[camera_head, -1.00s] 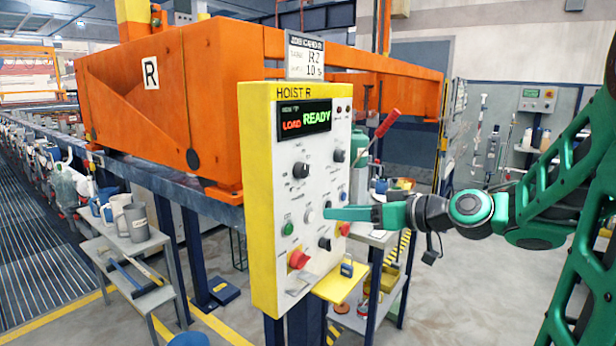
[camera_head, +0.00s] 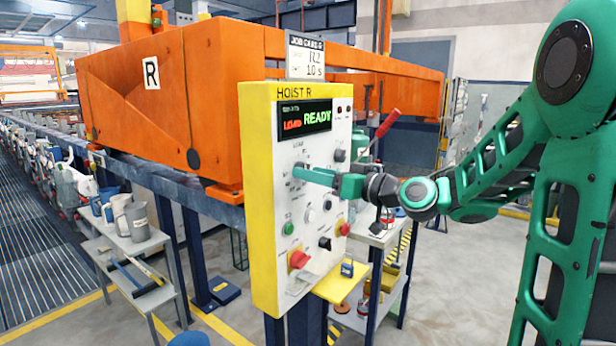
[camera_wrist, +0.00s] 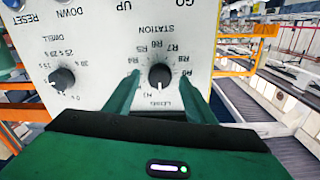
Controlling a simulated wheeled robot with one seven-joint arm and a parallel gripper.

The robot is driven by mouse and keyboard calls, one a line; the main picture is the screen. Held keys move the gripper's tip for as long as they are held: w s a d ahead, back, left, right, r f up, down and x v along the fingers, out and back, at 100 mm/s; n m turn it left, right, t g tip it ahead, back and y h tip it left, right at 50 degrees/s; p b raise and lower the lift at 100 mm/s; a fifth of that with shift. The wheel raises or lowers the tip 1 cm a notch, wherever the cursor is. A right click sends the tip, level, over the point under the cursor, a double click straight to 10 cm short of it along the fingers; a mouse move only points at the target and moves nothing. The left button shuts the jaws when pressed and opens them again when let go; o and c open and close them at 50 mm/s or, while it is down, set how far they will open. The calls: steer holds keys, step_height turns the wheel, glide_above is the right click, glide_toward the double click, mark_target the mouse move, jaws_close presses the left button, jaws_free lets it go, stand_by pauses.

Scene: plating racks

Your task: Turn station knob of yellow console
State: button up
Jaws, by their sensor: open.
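The yellow-framed console (camera_head: 262,215), labelled HOIST R, has a white panel with several knobs and buttons. Its display (camera_head: 304,118) reads LOAD and READY. My gripper (camera_head: 298,172) is at the panel's upper left, and in the head view it hides the station knob. In the wrist view, upside down, the black station knob (camera_wrist: 159,76) sits below the word STATION with labels such as R5 to R8 around it. My gripper also shows there (camera_wrist: 160,80), its two green fingers apart, one on each side of the knob. I cannot tell whether they touch it.
The dwell knob (camera_wrist: 62,79) is beside the station knob. A red emergency button (camera_head: 299,259) and a green button (camera_head: 289,229) are lower on the panel. A red-handled lever (camera_head: 387,124) is at the console's right. An orange hoist (camera_head: 150,100) stands behind.

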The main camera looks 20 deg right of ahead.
steer(key=shift+w+a, duration=0.25)
steer(key=shift+w, duration=0.2)
steer(key=c, duration=1)
steer(key=shift+c, duration=0.2)
steer(key=shift+m, duration=0.3)
steer(key=m, duration=1)
steer(key=shift+d+m+g, duration=0.15)
steer(key=shift+m+g, duration=0.25)
